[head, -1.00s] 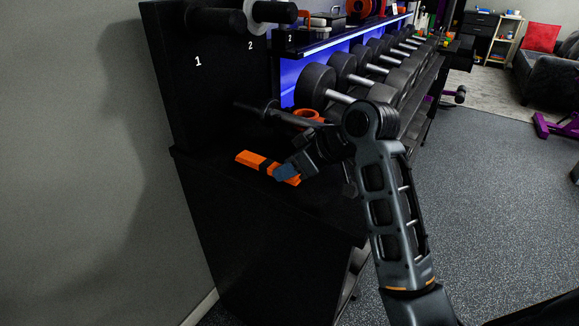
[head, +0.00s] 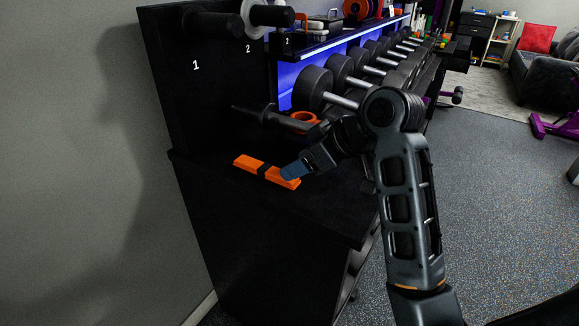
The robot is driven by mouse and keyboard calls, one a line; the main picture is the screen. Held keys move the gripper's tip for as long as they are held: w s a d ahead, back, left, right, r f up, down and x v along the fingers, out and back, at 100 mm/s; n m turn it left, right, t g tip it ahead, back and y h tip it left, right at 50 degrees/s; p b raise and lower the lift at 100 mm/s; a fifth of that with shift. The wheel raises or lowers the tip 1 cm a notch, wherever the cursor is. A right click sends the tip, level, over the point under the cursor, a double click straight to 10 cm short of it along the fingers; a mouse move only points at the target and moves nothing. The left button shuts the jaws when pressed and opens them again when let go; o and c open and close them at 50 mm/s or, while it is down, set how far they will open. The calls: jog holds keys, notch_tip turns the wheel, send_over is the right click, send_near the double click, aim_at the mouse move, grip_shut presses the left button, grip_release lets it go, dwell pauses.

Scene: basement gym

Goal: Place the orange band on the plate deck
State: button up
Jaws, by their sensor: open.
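A flat orange band (head: 249,164) with a black middle section lies on the black plate deck (head: 230,185), under the numbered plate pegs. My gripper (head: 291,172) is open at the band's right end, its blue-grey fingertip overlapping that end in the picture. I cannot tell whether it touches the band. The finger on the far side is hidden.
An orange ring (head: 304,117) sits behind my gripper, beside a black peg (head: 270,117). A row of dumbbells (head: 313,88) runs back to the right. The deck in front of the band is bare. Grey wall stands at left.

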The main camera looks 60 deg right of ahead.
jog(key=v, duration=0.7)
jog(key=shift+p, duration=0.45)
jog(key=shift+s, duration=0.2)
